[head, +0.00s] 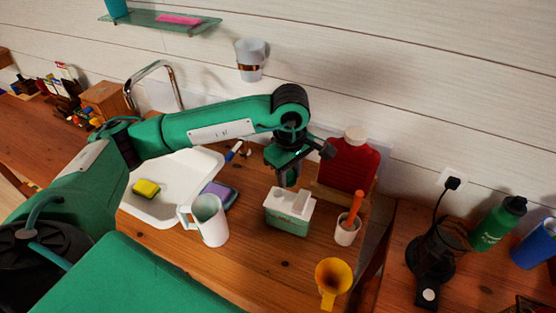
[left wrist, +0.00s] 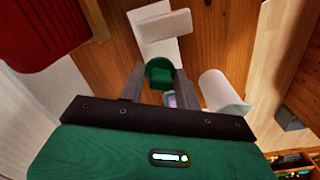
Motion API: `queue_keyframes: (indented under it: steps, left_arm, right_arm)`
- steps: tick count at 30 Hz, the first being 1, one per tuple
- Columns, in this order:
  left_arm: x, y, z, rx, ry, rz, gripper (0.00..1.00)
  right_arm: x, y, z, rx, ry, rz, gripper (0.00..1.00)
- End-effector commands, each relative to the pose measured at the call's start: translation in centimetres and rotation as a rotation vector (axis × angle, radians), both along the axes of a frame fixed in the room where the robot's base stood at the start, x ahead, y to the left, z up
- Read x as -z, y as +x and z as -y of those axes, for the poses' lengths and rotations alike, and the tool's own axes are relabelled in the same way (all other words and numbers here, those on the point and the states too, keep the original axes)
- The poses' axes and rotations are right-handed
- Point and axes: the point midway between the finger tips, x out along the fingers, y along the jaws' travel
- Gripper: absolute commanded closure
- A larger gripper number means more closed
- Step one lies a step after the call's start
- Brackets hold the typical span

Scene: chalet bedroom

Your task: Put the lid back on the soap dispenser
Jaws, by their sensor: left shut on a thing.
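My left gripper (head: 288,180) is just above and behind a mint-green box with a white top (head: 289,212). In the left wrist view, my left gripper (left wrist: 160,88) is shut on a small green rounded piece (left wrist: 159,70), which looks like the lid. I take this box for the soap dispenser, but I cannot tell for sure. The held piece is hard to make out in the head view. My right gripper is not in view.
A red bottle or board with a white cap (head: 364,163) stands behind the box. A white cup (head: 346,231) with an orange handle is to its right, a yellow funnel (head: 333,277) in front. A white pitcher (head: 209,222), purple sponge (head: 226,194) and white basin (head: 187,169) are left.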

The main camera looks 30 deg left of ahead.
Motion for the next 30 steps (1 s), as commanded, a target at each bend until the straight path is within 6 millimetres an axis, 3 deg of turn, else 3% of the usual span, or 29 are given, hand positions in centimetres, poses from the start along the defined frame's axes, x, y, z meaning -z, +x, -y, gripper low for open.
queue_keyframes:
  steps: [8, 30]
  left_arm:
    - [-0.5, 0.1, -0.4, -0.58, -0.012, -0.004, 0.88]
    - [-1.1, 0.3, -1.9, -2.144, -0.044, -0.025, 0.88]
  right_arm:
    - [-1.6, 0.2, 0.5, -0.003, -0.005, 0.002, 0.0]
    - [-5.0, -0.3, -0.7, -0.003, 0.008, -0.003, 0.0]
